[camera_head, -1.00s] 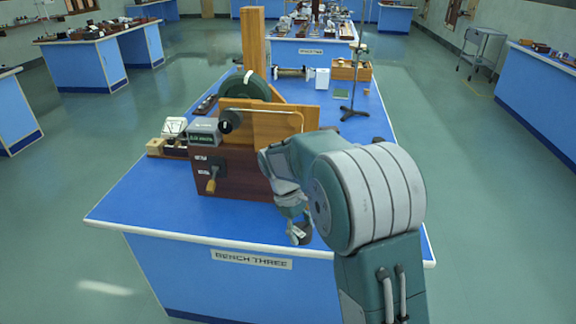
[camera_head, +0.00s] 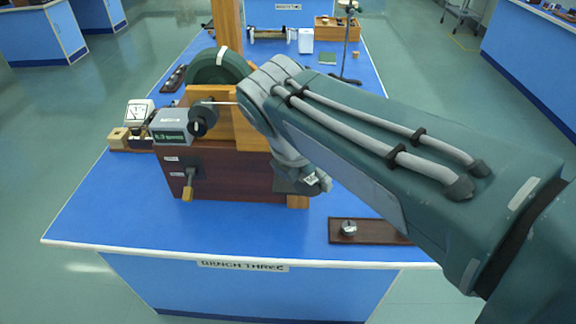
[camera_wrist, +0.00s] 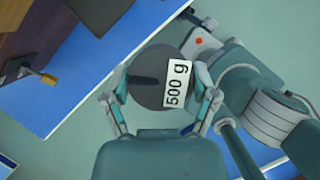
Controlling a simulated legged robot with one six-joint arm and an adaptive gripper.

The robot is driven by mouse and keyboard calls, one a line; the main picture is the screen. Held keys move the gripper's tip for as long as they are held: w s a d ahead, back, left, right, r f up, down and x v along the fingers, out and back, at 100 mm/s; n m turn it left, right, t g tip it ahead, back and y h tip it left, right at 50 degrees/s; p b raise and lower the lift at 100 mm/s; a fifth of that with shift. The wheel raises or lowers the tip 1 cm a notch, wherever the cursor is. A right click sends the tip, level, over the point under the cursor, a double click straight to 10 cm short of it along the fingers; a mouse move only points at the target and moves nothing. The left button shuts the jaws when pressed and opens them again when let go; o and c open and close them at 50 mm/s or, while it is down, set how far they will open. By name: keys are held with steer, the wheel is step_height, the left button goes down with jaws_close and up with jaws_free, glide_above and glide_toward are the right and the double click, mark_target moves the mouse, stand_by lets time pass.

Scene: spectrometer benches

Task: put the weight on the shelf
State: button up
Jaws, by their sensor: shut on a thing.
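The weight (camera_wrist: 147,77) is a round grey disc with a white "500 g" label. In the wrist view it sits between the two fingers of my gripper (camera_wrist: 163,88), which is shut on it. In the head view my gripper (camera_head: 314,184) is above the bench, just right of the brown wooden box, and the weight cannot be made out there. A dark grey flat piece (camera_wrist: 101,13) shows beside the box in the wrist view, ahead of the weight and apart from it in the picture. I cannot tell whether it is the shelf.
The brown box (camera_head: 225,172) has a crank handle (camera_head: 188,186) and a grey display unit (camera_head: 171,128). A green wheel (camera_head: 220,68) stands behind it. A brown tray (camera_head: 385,231) with a small metal piece (camera_head: 348,227) lies at the front right. The bench's front left is clear.

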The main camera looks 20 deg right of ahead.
steer(key=shift+w+d, duration=0.15)
steer(key=shift+d, duration=0.1)
steer(key=w+f, duration=0.2)
steer(key=w, duration=0.2)
steer(key=w+f, duration=0.3)
steer(key=w, duration=0.1)
steer(key=w+d+f, duration=0.1)
steer(key=w+f, duration=0.2)
steer(key=w, duration=0.1)
steer(key=shift+w+f, duration=0.65)
steer(key=shift+f, duration=0.1)
steer(key=shift+w+f, duration=0.15)
steer(key=shift+f, duration=1.5)
steer(key=shift+f, duration=0.15)
steer(key=o, duration=1.2)
